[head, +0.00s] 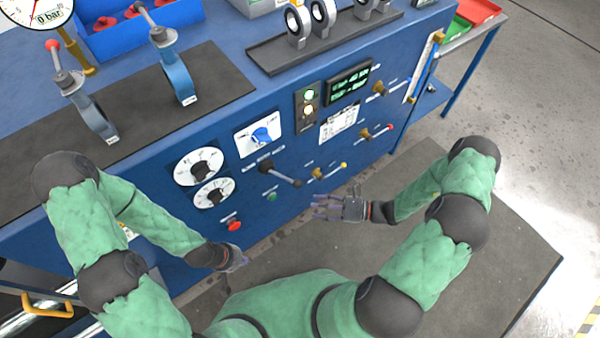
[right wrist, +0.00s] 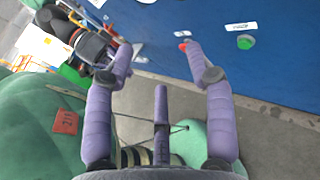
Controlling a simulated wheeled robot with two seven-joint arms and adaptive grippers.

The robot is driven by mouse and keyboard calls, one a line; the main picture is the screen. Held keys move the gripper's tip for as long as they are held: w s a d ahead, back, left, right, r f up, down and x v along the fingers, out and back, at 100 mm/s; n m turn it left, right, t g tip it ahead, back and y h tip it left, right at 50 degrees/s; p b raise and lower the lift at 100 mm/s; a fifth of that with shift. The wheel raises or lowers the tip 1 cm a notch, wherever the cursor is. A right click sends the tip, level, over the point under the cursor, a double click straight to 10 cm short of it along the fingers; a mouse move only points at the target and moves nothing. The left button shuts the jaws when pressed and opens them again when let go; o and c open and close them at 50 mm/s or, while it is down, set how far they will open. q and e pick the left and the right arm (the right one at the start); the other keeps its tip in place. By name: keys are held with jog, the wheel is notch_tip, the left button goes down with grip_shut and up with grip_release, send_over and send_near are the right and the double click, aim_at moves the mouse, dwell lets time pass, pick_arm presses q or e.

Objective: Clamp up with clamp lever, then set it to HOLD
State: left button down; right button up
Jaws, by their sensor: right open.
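The blue bench front carries several levers with labels too small to read, so I cannot tell which is the clamp lever. A black-handled lever (head: 281,175) points down and right. A blue rotary knob (head: 262,136) sits on a white plate above the black lever. My right gripper (head: 328,207) is open and empty, apart from and below the levers; its spread fingers show in the right wrist view (right wrist: 157,58). My left gripper (head: 238,262) is low at the bench, its fingers unclear.
Two dials (head: 199,167) and a red button (head: 234,225) are left of the levers. A green button (head: 272,196) also shows in the right wrist view (right wrist: 245,42).

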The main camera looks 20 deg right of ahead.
aim_at(297, 184)
jog(key=w+d+r+m+t, duration=0.2)
jog(key=w+d+t, duration=0.1)
jog(key=d, duration=0.1)
jog(key=b+x, duration=0.1)
jog(key=x, duration=0.9)
jog(key=shift+w+a+f, duration=0.1)
jog(key=shift+a, duration=0.3)
grip_shut()
